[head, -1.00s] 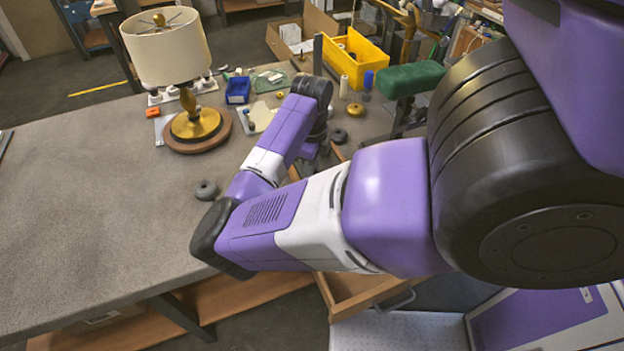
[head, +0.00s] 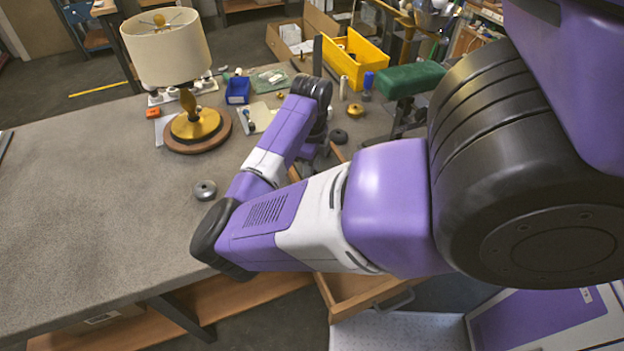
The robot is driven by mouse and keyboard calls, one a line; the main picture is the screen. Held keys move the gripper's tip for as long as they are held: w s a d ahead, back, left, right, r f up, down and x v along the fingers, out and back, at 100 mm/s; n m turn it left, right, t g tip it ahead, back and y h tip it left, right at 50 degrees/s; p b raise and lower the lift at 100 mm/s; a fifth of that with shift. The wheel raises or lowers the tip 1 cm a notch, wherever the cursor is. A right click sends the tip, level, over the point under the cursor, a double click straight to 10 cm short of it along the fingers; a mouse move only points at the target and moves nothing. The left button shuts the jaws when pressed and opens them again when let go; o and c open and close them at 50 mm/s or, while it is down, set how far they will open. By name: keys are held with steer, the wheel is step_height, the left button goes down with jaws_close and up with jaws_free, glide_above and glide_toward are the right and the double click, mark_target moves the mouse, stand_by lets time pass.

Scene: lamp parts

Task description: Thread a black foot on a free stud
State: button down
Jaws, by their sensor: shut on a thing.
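A second dark round piece (head: 339,136) lies to the right of my wrist. My gripper (head: 309,152) points down below the wrist, mostly hidden behind my forearm. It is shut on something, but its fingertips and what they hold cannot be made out. The lamp (head: 165,48) stands upright at the back left, with a cream shade, a brass stem and a round wooden base (head: 190,148). I cannot make out any free stud.
A blue bin (head: 238,90), a yellow crate (head: 355,60) and small parts stand at the back. A green-topped vise-like piece (head: 410,79) is to the right. An open wooden drawer (head: 360,292) sticks out at the front. The bench's left part (head: 80,220) is clear.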

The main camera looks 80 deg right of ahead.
steer(key=shift+a+f, duration=0.1)
steer(key=shift+f, duration=0.2)
steer(key=m+b, duration=0.2)
steer(key=m, duration=0.2)
steer(key=shift+f, duration=0.2)
steer(key=shift+s+r+m+b, duration=0.1)
steer(key=shift+m+b, duration=0.45)
steer(key=shift+m, duration=0.95)
steer(key=m+b, duration=0.2)
steer(key=m, duration=0.1)
steer(key=shift+m+b, duration=0.7)
steer(key=shift+m, duration=1.2)
